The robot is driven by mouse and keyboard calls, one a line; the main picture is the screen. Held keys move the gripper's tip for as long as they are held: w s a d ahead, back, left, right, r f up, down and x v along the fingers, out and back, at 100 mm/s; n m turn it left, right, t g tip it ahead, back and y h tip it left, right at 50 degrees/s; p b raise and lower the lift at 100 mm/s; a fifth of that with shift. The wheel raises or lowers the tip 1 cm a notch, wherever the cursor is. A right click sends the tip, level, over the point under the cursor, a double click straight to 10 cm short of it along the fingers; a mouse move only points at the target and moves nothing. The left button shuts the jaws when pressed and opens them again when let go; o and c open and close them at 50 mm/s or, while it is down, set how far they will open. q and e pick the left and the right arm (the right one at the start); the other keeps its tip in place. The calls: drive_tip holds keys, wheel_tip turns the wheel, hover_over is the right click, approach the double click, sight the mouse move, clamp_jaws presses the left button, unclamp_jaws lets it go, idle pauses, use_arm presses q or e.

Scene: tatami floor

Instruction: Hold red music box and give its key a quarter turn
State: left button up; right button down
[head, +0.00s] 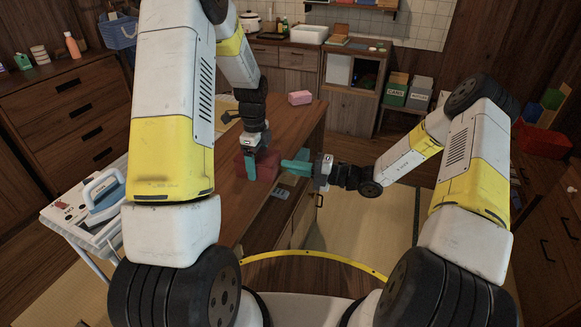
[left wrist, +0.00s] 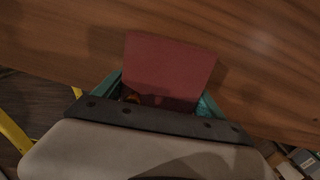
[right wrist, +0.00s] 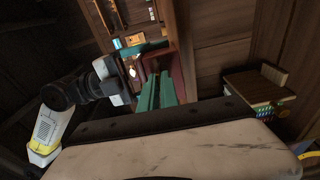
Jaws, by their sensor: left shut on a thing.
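The red music box (head: 263,166) sits on the wooden desk (head: 285,128), near its front edge. My left gripper (head: 250,166) is shut on it, its teal fingers at opposite sides; the box's flat red face fills the middle of the left wrist view (left wrist: 168,70). My right gripper (head: 294,163) is just right of the box, its fingertips pointing at it. In the right wrist view its teal fingers (right wrist: 158,92) lie close together before the dark red box (right wrist: 177,72). The key cannot be made out, and whether anything is between those fingers is unclear.
A pink block (head: 300,98) lies farther back on the desk. A white cart (head: 75,215) with a blue-and-white object (head: 103,190) stands at the left. Tatami floor is open right of the desk.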

drive_tip(key=shift+w+d+f, duration=0.1)
drive_tip(key=c, duration=1.6)
unclamp_jaws()
drive_tip(key=s+d, duration=0.2)
drive_tip(key=d, duration=0.9)
drive_tip(key=shift+s+d, duration=0.25)
drive_tip(key=shift+d, duration=0.1)
use_arm(q)
drive_tip(key=o, duration=2)
drive_tip(key=shift+c, duration=0.2)
drive_tip(key=shift+r, duration=0.1)
